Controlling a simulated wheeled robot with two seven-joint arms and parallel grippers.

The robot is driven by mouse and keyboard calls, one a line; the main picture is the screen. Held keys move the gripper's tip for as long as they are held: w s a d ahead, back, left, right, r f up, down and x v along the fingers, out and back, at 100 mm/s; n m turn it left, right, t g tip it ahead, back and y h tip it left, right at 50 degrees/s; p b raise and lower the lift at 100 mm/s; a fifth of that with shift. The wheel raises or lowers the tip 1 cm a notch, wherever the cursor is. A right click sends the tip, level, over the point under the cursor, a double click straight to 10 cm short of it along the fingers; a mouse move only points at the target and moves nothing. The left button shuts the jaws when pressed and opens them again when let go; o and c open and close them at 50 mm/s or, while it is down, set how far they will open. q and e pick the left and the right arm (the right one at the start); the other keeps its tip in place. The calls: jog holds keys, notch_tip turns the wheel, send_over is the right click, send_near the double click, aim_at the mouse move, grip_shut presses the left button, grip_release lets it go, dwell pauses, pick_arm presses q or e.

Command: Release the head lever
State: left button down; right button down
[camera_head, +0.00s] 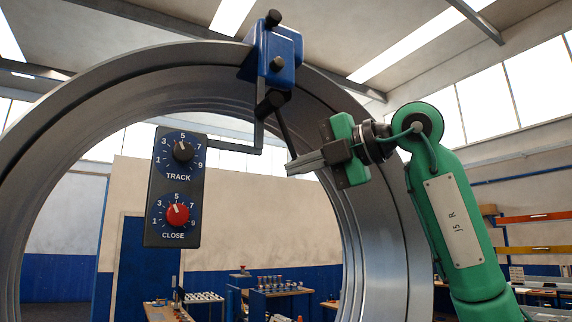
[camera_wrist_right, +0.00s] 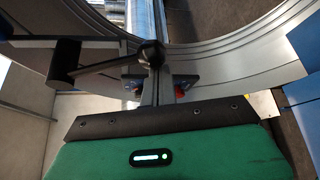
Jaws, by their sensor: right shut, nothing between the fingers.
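The blue head (camera_head: 284,58) is clamped on the top of the large grey spiral duct ring (camera_head: 395,215). A thin dark lever (camera_head: 284,130) slants down from the head's black pivot toward my right gripper (camera_head: 290,168). The gripper comes in from the right, fingers shut and empty, with its tips close to the lever's lower end. In the right wrist view a dark lever with a round knob (camera_wrist_right: 151,54) lies across the fingertips (camera_wrist_right: 156,75). Whether they touch cannot be told. My left gripper is not in view.
A black control box (camera_head: 173,215) with TRACK and CLOSE dials hangs on an arm from the head, left of my right gripper. The duct's curved wall surrounds this space and passes behind my right wrist. Workbenches (camera_head: 280,292) stand far behind.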

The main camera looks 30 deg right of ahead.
jog(key=shift+w+d+r, duration=0.1)
jog(key=shift+d+r, duration=0.1)
jog(key=shift+d, duration=0.25)
jog(key=shift+w+d+r, duration=0.1)
jog(key=shift+d+r, duration=0.05)
jog(key=shift+d, duration=0.3)
jog(key=shift+r, duration=0.1)
